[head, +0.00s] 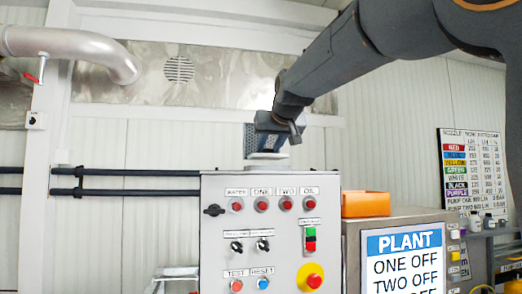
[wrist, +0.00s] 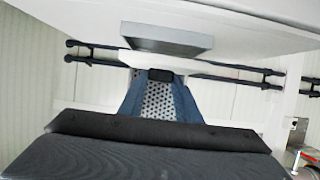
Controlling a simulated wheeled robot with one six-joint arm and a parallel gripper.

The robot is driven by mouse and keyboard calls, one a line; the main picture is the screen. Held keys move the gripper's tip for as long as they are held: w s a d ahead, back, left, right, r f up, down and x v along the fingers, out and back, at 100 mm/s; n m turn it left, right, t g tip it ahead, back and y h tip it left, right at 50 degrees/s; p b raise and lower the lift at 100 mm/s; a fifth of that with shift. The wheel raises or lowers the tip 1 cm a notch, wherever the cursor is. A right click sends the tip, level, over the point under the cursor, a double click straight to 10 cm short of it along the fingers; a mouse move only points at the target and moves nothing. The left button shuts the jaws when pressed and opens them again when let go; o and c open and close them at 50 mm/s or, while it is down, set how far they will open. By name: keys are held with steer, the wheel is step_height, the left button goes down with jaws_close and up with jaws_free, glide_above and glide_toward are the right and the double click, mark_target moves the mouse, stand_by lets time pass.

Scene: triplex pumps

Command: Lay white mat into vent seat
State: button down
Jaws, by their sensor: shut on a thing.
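My gripper (head: 268,140) hangs just above the top of the grey control cabinet, its perforated, blue-edged finger (wrist: 157,100) showing in the wrist view. It is shut on a thin white piece, which looks like the white mat (head: 268,156); a pale edge of the mat (wrist: 133,60) shows beyond the dark fingertip in the wrist view. A low grey block, which may be the vent seat (wrist: 165,40), lies beyond the mat against the cabinet top. I cannot tell whether mat and block touch. The fingers hide much of the mat.
The control cabinet (head: 220,225) has buttons and switches on its front. An orange bin (head: 365,204) sits to its right on a cabinet with a PLANT sign (head: 404,262). Dark pipes (head: 120,172) run along the wall behind; a round vent grille (head: 179,69) is higher up.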

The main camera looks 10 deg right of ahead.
steer(key=shift+w+p, duration=0.6)
steer(key=shift+w, duration=0.9)
steer(key=shift+s+f+p, duration=0.1)
steer(key=shift+f+p, duration=0.75)
steer(key=shift+f, duration=1.15)
steer(key=c, duration=1.3)
jaws_free()
steer(key=shift+f, duration=0.15)
steer(key=shift+s, duration=0.1)
steer(key=r+b+v, duration=0.1)
steer(key=b+v, duration=0.3)
steer(key=v, duration=0.8)
steer(key=shift+b, duration=0.3)
steer(key=shift+d, duration=0.1)
